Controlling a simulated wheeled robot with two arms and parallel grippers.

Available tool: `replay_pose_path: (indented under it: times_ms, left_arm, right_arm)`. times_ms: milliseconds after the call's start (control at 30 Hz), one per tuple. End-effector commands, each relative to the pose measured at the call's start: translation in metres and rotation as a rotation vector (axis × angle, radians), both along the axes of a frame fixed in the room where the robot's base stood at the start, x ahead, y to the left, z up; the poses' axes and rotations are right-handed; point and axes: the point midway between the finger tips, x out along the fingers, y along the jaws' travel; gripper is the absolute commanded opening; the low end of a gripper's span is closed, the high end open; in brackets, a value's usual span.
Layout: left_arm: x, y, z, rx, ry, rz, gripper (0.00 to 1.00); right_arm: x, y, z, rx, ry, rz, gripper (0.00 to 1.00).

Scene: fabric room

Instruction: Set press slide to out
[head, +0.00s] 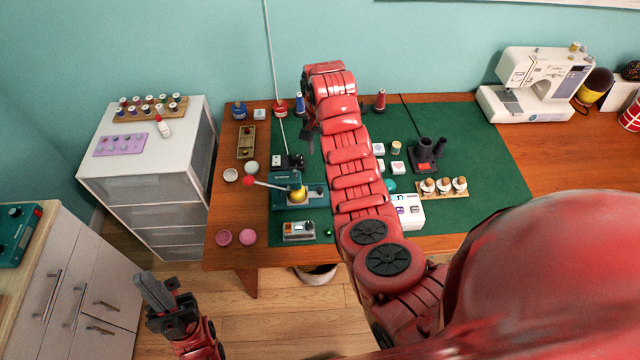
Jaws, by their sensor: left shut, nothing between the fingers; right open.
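The press (298,199) is a teal machine with a yellow part on top and a lever ending in a red ball (249,181). It stands on the left half of the green mat. Its slide is too small to make out, so I cannot tell its position. My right arm reaches across the table, and its gripper (311,138) is open behind the press, apart from it. The arm passes close to the right of the press. My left gripper (153,292) is shut and empty, low in front of the table's left side, over the floor.
The green mat (480,150) covers much of the wooden table. A grey device (298,231) lies in front of the press, beside two pink round items. Corked bottles (443,185) stand to the right, and a sewing machine (540,85) at the back right. White drawers (160,190) stand left.

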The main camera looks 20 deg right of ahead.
Motion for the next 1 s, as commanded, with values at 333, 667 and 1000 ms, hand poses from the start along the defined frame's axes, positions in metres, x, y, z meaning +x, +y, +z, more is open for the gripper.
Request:
replay_pose_path:
  times_ms: [333, 667, 1000]
  left_arm:
    - [0.0, 0.0, -0.03, 0.0, 0.001, 0.0, 0.0]
    - [0.0, 0.0, -0.012, 0.0, 0.0, 0.0, 0.0]
    - [0.0, 0.0, -0.019, 0.0, 0.0, 0.0, 0.0]
  right_arm:
    - [0.0, 0.0, -0.063, 0.001, 0.002, 0.001, 0.56]
    - [0.001, 0.0, -0.12, 0.001, -0.002, 0.0, 0.56]
    - [0.0, -0.001, -0.159, 0.001, 0.0, -0.002, 0.56]
